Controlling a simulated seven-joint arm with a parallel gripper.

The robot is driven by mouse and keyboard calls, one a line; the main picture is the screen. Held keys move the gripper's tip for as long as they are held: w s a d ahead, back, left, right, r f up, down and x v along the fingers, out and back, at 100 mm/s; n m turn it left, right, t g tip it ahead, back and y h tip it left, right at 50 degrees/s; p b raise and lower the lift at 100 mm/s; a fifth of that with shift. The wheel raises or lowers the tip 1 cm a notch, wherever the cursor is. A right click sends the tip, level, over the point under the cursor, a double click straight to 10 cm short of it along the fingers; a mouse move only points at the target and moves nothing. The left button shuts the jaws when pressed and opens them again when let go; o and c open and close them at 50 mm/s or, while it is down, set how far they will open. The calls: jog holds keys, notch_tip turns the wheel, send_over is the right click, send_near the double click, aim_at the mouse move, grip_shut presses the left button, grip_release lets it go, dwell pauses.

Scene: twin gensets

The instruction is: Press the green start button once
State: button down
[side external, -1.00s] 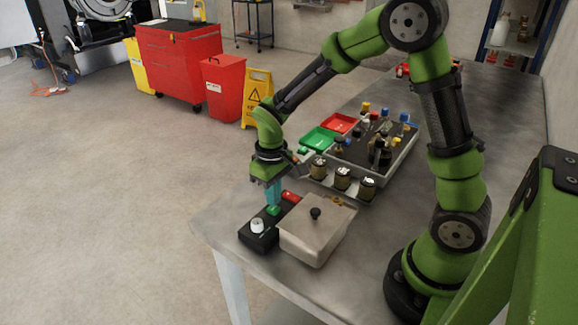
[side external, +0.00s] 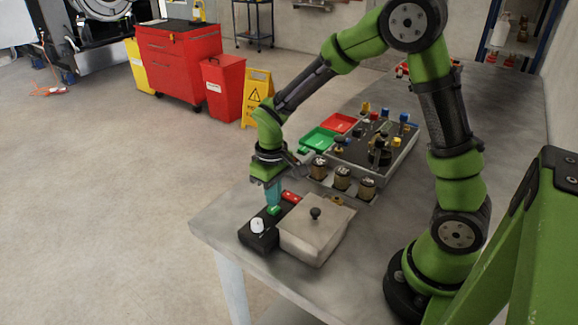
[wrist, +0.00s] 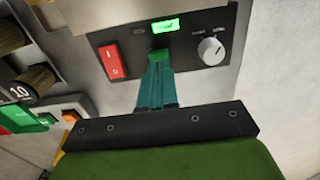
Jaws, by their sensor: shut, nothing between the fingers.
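The green start button (wrist: 158,55) is on a black control box (side external: 258,240) and is partly covered by my fingertips in the wrist view. My gripper (side external: 273,205) points down over the box, its teal fingers shut together and empty. In the wrist view my gripper's fingertips (wrist: 158,66) are at the near edge of the button. I cannot tell whether they touch it or sit just above it. A lit green display (wrist: 166,26) is beside the button, a red rocker switch (wrist: 112,62) to its left, and a white knob (wrist: 211,50) to its right.
A lidded beige metal box (side external: 316,236) with a black knob stands right against the control box. Several dark jars (side external: 342,179) stand behind it. Farther back are a grey tray (side external: 400,160) of small parts, a green bin (side external: 319,139) and a red bin (side external: 340,123).

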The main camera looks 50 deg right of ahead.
aim_at(278, 216)
jog(key=shift+f, duration=0.9)
jog(key=shift+r, duration=0.1)
notch_tip(278, 216, up, 12)
dwell(1.5)
jog(key=s+r+m+t+y, duration=0.1)
jog(key=s+r+m+t, duration=0.1)
jog(key=s, duration=0.5)
jog(key=s+a+r+m+t+y, duration=0.1)
jog(key=s+r+m+t, duration=0.1)
jog(key=s+r+t, duration=0.3)
jog(key=shift+s+a+r, duration=0.3)
jog(key=shift+s+r, duration=0.35)
jog(key=shift+s, duration=0.2)
